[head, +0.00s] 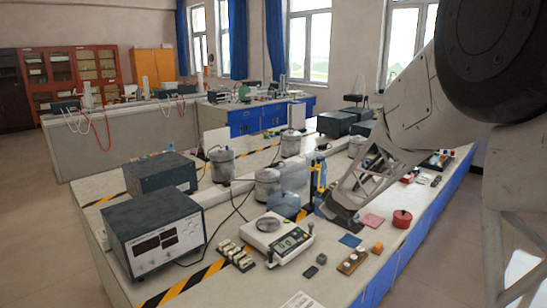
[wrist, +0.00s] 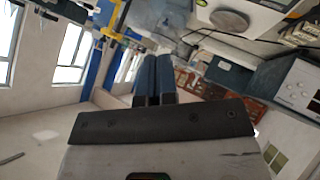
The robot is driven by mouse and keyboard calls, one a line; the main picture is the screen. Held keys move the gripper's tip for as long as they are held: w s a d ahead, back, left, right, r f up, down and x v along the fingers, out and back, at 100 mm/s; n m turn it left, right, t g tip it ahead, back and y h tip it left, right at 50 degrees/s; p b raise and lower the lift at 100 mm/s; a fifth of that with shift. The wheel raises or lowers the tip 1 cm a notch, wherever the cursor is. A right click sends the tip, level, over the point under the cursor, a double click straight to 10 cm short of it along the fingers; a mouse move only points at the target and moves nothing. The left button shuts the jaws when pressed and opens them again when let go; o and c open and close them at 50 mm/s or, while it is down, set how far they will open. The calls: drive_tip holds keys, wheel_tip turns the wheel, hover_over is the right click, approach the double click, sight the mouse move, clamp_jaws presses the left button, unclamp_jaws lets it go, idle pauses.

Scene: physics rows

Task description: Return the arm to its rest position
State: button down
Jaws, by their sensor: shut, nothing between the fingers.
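My arm reaches in from the right in the head view, and its end is low over the lab bench, beside the blue and yellow stand (head: 318,175). My gripper (wrist: 155,60) shows in the wrist view as two blue-and-dark fingers side by side, shut with nothing between them. In the head view the fingers are too small to make out clearly. The white balance (head: 278,238) stands to the left of the arm's end. Its round pan also shows at the top of the wrist view (wrist: 229,21).
A grey power supply (head: 154,232) and several metal calorimeters (head: 222,165) stand left on the bench (head: 335,285). A red round container (head: 402,219), a blue pad (head: 351,240), a pink pad (head: 373,220) and a wooden block (head: 352,261) lie to the right. Open air lies above the bench's middle.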

drive_tip(key=s+d+r+m+g+h, duration=0.1)
drive_tip(key=s+r+m, duration=0.15)
drive_tip(key=s, duration=0.35)
drive_tip(key=s+d+r+m+h, duration=0.1)
drive_tip(key=s+d+r, duration=0.1)
drive_tip(key=s+r, duration=0.25)
drive_tip(key=s+a+m+g, duration=0.1)
drive_tip(key=s+m+g, duration=0.2)
drive_tip(key=s, duration=1.7)
drive_tip(key=s+a+r+m+g, duration=0.1)
drive_tip(key=s+a+m+g, duration=0.1)
drive_tip(key=s, duration=1.8)
drive_tip(key=shift+r+m+g+y, duration=0.2)
drive_tip(key=shift+m+g+y, duration=0.2)
drive_tip(key=shift+m+g, duration=0.45)
